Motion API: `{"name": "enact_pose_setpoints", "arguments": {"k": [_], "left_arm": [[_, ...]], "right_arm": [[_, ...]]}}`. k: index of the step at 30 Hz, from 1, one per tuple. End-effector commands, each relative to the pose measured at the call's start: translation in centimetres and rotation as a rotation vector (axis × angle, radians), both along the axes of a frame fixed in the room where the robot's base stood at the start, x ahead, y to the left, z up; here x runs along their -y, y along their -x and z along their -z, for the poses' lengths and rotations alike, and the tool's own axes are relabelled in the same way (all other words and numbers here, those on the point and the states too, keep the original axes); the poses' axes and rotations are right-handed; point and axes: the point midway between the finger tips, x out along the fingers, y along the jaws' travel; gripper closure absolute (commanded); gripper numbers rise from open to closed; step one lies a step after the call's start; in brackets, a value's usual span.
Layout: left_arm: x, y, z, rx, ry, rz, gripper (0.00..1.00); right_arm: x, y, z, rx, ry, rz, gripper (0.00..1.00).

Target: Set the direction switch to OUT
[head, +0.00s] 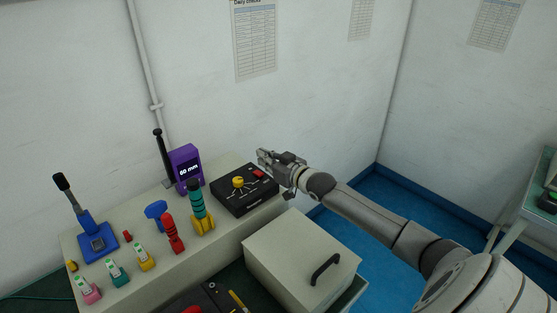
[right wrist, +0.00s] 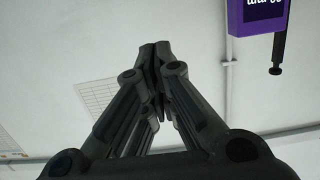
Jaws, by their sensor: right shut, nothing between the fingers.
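A black control box (head: 246,198) sits at the right end of the bench. It carries a yellow knob (head: 238,182) and a red part (head: 258,174) on its top. The knob looks like the direction switch, but its labels are too small to read. My right gripper (head: 262,157) is just behind and above the red part's side of the box, shut and empty. In the right wrist view its fingers (right wrist: 155,52) meet at the tips, with wall behind them and no switch in sight. My left gripper is not in view.
A purple display (head: 187,154) reading "60 mm" stands behind the bench items. A blue lever unit (head: 97,240), a green and yellow tool (head: 198,210) and several small coloured items stand on the bench (head: 150,277). A pale case (head: 290,240) with a black handle sits in front.

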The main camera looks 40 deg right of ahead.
Motion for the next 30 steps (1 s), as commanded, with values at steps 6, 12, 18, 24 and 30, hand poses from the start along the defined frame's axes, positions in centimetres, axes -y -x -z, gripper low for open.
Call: {"name": "enact_pose_setpoints", "arguments": {"k": [6, 12, 18, 24, 30], "left_arm": [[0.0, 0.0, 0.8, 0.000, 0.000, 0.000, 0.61], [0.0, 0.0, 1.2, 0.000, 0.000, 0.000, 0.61], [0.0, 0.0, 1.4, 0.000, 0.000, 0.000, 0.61], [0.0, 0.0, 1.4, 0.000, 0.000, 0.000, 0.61], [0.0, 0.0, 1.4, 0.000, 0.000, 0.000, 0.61]], "right_arm": [[0.2, 2.9, -0.9, -0.002, 0.003, -0.001, 1.00], [0.4, 4.9, -1.8, -0.001, 0.002, -0.001, 1.00], [0.5, 5.9, -2.4, -0.001, 0.002, 0.000, 1.00], [0.5, 6.1, -2.6, 0.000, 0.002, 0.000, 1.00], [0.5, 6.1, -2.6, 0.000, 0.002, 0.000, 1.00]]}}
